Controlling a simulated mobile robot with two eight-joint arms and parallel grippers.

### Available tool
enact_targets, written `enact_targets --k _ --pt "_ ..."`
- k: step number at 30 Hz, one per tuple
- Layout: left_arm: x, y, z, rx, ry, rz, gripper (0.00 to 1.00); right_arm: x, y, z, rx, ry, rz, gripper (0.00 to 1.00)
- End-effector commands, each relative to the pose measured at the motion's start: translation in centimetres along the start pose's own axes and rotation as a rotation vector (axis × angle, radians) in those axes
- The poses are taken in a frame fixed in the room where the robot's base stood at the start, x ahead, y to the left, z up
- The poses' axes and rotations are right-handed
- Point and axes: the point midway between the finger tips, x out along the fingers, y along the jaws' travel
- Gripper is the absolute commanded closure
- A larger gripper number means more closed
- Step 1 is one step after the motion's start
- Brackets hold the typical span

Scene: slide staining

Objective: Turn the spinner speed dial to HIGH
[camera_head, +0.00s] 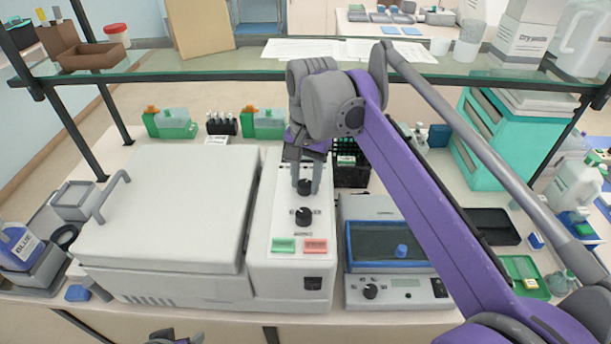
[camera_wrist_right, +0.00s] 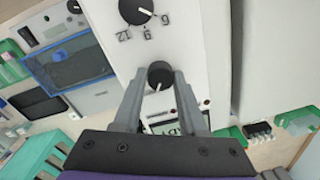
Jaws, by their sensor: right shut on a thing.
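The spinner is the large light-grey machine with a closed lid (camera_head: 170,200) and a white control panel (camera_head: 262,215) at its right. Two black dials stand on the panel. My right gripper (camera_head: 304,182) comes down from above and is shut on the farther dial (camera_head: 304,187). In the right wrist view the fingertips (camera_wrist_right: 159,80) press on both sides of that dial (camera_wrist_right: 160,73). Its white pointer mark shows, but its labels are mostly hidden by the fingers. The nearer dial (camera_head: 303,216) is free; numbers stand beside it in the right wrist view (camera_wrist_right: 137,9).
Green and red buttons (camera_head: 315,246) and a black switch (camera_head: 313,283) sit nearer on the panel. A blue-windowed device (camera_head: 380,295) stands close at the right. A black rack (camera_head: 352,177) is behind it. A glass shelf (camera_head: 220,68) spans above the bench.

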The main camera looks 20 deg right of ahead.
Motion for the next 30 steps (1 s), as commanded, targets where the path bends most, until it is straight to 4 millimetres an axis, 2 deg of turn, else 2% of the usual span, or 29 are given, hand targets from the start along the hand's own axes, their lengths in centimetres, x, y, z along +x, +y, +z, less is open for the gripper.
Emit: enact_targets --k 9,25,26,30 --pt "-0.36 0.0 -0.46 0.0 0.005 0.0 0.29 -0.17 -0.07 -0.07 0.112 0.009 -0.003 1.0" --pt "-0.39 0.0 -0.5 0.0 0.005 0.0 0.29 -0.14 -0.05 -0.08 0.134 0.01 -0.003 1.0" --pt "-0.39 0.0 -0.5 0.0 0.005 0.0 0.29 -0.14 -0.05 -0.08 0.133 0.01 -0.003 0.54" --pt "-0.38 0.0 -0.49 0.0 0.005 0.0 0.29 -0.1 -0.04 -0.05 0.133 0.009 -0.002 0.29"
